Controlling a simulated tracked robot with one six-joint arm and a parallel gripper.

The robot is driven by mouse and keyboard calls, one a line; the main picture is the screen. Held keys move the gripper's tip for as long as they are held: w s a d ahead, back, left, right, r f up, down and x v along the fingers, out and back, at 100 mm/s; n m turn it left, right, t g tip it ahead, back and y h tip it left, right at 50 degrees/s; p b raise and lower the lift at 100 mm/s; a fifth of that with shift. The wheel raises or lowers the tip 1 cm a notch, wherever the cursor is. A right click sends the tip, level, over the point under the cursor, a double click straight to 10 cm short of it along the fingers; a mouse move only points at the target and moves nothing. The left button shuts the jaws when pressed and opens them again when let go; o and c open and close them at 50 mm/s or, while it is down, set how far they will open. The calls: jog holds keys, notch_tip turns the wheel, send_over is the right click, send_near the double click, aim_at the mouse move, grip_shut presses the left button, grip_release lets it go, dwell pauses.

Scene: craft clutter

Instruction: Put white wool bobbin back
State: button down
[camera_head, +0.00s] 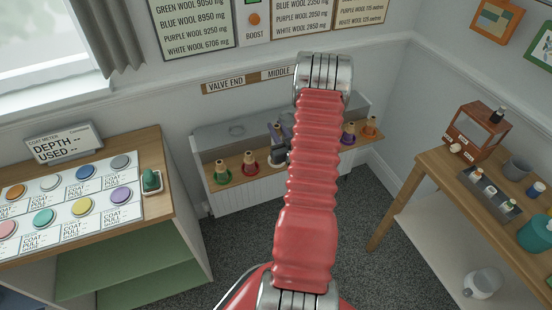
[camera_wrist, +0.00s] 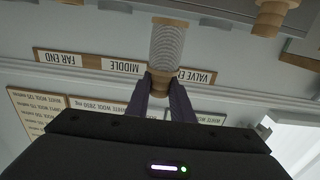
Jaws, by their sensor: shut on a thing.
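The white wool bobbin (camera_wrist: 167,45), with wooden ends, is upside down in the picture in the wrist view. My gripper (camera_wrist: 160,82) has its two dark fingers closed around the bobbin's wooden end. In the head view my gripper (camera_head: 277,130) is at the wall shelf (camera_head: 226,180), left of my red arm and right of the red bobbin (camera_head: 249,162). The white bobbin is mostly hidden there, and I cannot tell whether it touches the shelf. A green bobbin (camera_head: 222,171) stands further left. Purple (camera_head: 347,133) and orange (camera_head: 370,127) bobbins stand right of my arm.
My arm hides the shelf's middle. A table with coloured buttons (camera_head: 122,194) is at left, and a wooden table (camera_head: 430,165) with bottles and a brown box (camera_head: 478,131) at right.

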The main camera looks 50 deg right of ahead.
jog(key=shift+f, duration=2.8)
jog(key=shift+f, duration=0.1)
jog(key=shift+f, duration=2)
jog(key=shift+f, duration=0.1)
jog(key=c, duration=1.6)
grip_release()
jog(key=shift+o, duration=0.2)
jog(key=v, duration=1.2)
jog(key=shift+w, duration=0.1)
